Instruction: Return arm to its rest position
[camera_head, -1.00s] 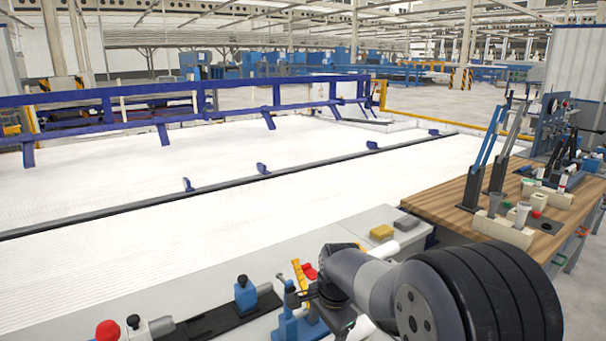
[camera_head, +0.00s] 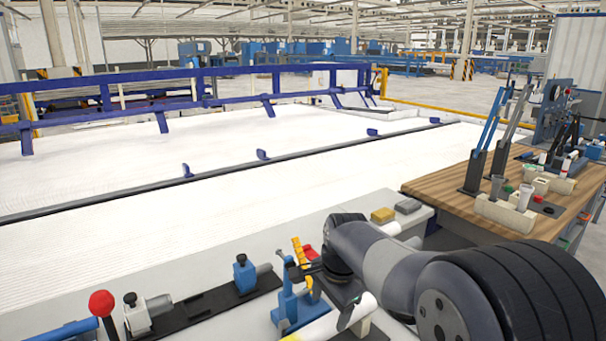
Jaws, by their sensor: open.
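My arm reaches in from the lower right over the grey bench (camera_head: 205,283). My gripper (camera_head: 306,268) shows as small dark parts beyond the arm's rounded black joint, close beside a blue stand (camera_head: 292,305). It is open; its fingers are small and partly hidden, and I see nothing held. A white pipe (camera_head: 325,326) lies below it at the bottom edge, with a yellow part at its near end. I cannot tell whether the gripper touches the stand.
A blue clamp (camera_head: 244,274) and a red knob (camera_head: 101,303) stand left on the bench. A yellow block (camera_head: 382,215) and grey block (camera_head: 408,206) lie behind the arm. A wooden table (camera_head: 440,190) with tools is at right.

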